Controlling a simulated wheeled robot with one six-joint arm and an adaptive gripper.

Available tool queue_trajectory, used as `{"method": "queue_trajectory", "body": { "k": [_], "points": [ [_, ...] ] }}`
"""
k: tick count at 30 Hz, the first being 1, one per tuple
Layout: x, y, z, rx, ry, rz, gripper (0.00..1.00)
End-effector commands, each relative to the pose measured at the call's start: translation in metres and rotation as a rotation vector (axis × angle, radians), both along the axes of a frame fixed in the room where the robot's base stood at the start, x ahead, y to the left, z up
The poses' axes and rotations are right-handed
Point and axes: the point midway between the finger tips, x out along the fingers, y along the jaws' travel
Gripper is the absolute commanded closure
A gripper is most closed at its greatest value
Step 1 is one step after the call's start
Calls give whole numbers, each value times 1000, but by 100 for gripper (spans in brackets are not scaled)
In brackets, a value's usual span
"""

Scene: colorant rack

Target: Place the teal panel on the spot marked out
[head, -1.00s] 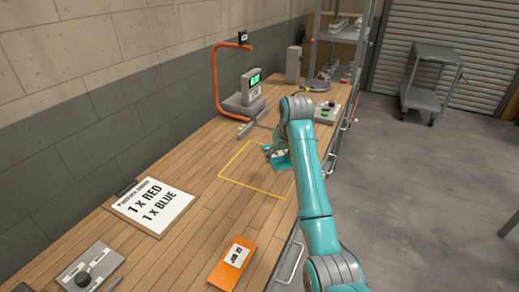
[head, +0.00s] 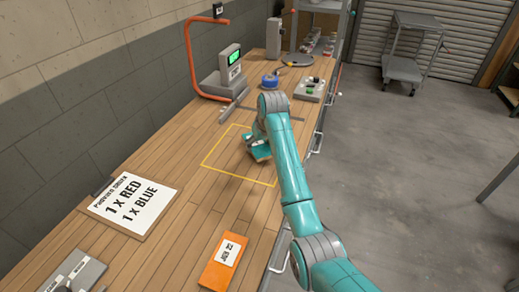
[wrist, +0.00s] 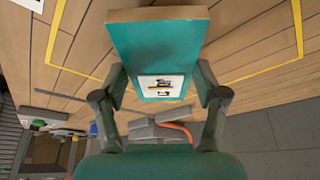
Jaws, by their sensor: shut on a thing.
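The teal panel (wrist: 160,50) has a white label with dark print and fills the upper middle of the wrist view. My gripper (wrist: 160,88) is shut on it, one finger at each side. In the head view the panel (head: 260,153) is small and partly hidden by my gripper (head: 256,145) and arm. A yellow outline (head: 212,165) on the wooden bench marks the spot. The panel appears over the right part of the outline. I cannot tell whether it touches the bench. Yellow lines (wrist: 268,70) also show on both sides of the panel in the wrist view.
A sign (head: 134,203) reading 1 x RED, 1 x BLUE lies left of the outline. An orange job card (head: 223,262) lies nearer the front. A scale with a green display (head: 232,72) and a blue round item (head: 270,81) stand beyond. The bench inside the outline's left part is clear.

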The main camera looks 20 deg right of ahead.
Motion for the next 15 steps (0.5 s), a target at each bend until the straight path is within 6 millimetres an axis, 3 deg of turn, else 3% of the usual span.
{"method": "queue_trajectory", "body": {
  "k": [5, 15],
  "points": [
    [0, 0, -25, 0, 1, 0, 71],
    [0, 0, -27, 0, 0, 0, 71]
  ]
}}
